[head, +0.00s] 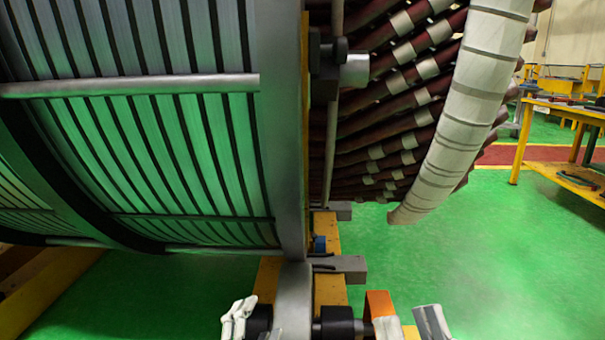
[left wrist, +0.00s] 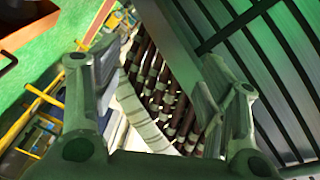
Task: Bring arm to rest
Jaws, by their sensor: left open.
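My left gripper (head: 238,318) shows as pale finger parts at the bottom edge of the head view, left of a grey post. In the left wrist view my left gripper (left wrist: 165,90) has its two fingers wide apart with nothing between them. Behind the gap are the stator's dark red coil bars (left wrist: 160,85) and white-wrapped ring (left wrist: 140,118). Pale parts of my right gripper (head: 410,326) show at the bottom right of the head view. They are cut off by the edge, so I cannot tell its jaw state. Both grippers appear apart from the stator (head: 150,150).
The ribbed stator fills the upper left, with the wrapped ring (head: 465,110) hanging to its right. A yellow stand (head: 327,240) is below it. A yellow workbench (head: 560,110) stands at the far right. Green floor (head: 490,250) is open between ring and bench.

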